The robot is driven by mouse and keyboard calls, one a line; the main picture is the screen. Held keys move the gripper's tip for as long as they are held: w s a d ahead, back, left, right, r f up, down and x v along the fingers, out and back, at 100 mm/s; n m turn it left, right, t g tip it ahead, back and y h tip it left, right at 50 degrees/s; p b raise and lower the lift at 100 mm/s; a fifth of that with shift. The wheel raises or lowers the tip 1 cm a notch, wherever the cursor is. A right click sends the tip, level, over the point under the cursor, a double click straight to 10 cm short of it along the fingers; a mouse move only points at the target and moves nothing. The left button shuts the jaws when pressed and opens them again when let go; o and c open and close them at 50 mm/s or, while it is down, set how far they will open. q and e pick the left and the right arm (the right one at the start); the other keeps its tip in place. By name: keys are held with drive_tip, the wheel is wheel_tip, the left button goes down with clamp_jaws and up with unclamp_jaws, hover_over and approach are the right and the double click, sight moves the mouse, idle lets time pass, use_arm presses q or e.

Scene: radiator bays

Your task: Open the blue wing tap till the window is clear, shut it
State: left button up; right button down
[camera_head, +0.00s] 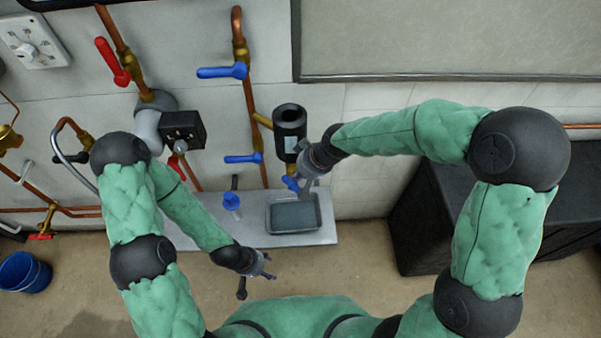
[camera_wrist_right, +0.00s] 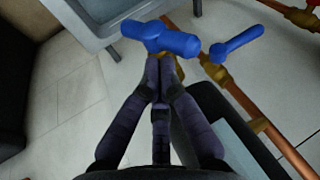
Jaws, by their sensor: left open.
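The blue wing tap (camera_head: 291,183) is below a dark upright cylinder (camera_head: 290,125) on the copper pipework. It shows large in the right wrist view (camera_wrist_right: 165,38), its wing lying across the picture. My right gripper (camera_head: 304,181) is at the tap, and its fingertips (camera_wrist_right: 162,66) are drawn together against the tap's near side. The fingers hide part of the hub and stem. A grey tray (camera_head: 272,226) sits under the tap. My left gripper (camera_head: 266,268) is open and empty, low in front of the shelf. I cannot make out the window's state.
Blue levers (camera_head: 222,71) (camera_head: 243,159) and a red lever (camera_head: 112,62) are on the pipes. A small blue-topped item (camera_head: 232,201) stands on the shelf (camera_head: 328,232) left of the tray. A dark cabinet (camera_head: 415,235) is at right, a blue bucket (camera_head: 22,273) at far left.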

drive_tip(key=shift+a+h+p, duration=0.25)
drive_tip(key=shift+h+p, duration=0.1)
drive_tip(key=shift+h, duration=0.15)
idle(0.3)
